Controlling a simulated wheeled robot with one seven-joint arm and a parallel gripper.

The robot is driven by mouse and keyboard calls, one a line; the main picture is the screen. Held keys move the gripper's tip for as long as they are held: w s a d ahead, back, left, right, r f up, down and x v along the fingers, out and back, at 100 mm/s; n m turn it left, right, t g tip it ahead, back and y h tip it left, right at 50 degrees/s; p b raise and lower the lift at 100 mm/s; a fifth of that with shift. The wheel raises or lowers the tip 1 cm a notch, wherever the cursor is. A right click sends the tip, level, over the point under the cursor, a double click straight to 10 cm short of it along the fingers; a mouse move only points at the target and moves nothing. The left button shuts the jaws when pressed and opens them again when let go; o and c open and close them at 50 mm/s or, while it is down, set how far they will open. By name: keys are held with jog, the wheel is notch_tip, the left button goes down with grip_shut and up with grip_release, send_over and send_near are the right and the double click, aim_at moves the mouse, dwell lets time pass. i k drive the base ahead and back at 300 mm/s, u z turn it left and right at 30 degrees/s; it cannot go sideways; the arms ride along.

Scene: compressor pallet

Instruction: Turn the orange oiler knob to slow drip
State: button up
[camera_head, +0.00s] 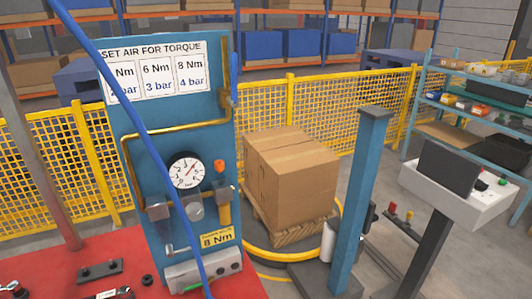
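The orange oiler knob (219,165) is small and stands on top of a fitting at the right side of the blue panel (130,112). A grey block (224,188) sits just below it, with a yellow-brown cylinder (224,212) hanging under that. The knob is in clear sight, but its setting is too small to read. A round white pressure gauge (186,171) is to its left. My gripper is not in this view.
A blue hose (140,122) crosses in front of the panel. A red bench (65,262) lies at the lower left. Cartons (290,178) on a pallet, a blue post (358,190) and a console (459,185) stand to the right. Yellow fencing (262,108) runs behind.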

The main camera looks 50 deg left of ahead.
aim_at(219, 166)
jog(key=z, duration=0.05)
jog(key=i, duration=0.25)
jog(key=u, duration=2.4)
jog(key=i, duration=0.1)
jog(key=u, duration=0.15)
